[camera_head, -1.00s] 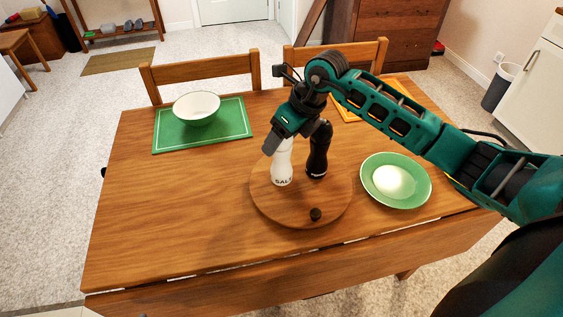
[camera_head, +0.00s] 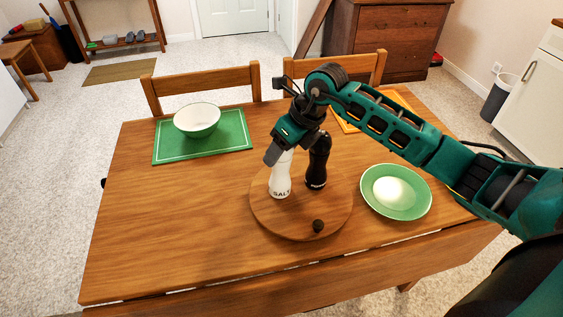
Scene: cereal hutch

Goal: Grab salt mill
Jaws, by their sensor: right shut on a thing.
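The white salt mill (camera_head: 280,181), marked SALT, stands upright on a round wooden board (camera_head: 302,222) on the table. My right gripper (camera_head: 277,154) comes down from above and is shut on the top of the salt mill, hiding its upper part. The black pepper mill (camera_head: 317,165) stands just to the right of the salt mill on the same board, close to my gripper. My left gripper is not in view.
A green plate (camera_head: 412,203) lies to the right of the board. A white bowl (camera_head: 197,120) sits on a green placemat (camera_head: 228,143) at the back left. An orange placemat (camera_head: 347,126) is partly behind my arm. The table's left side is clear.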

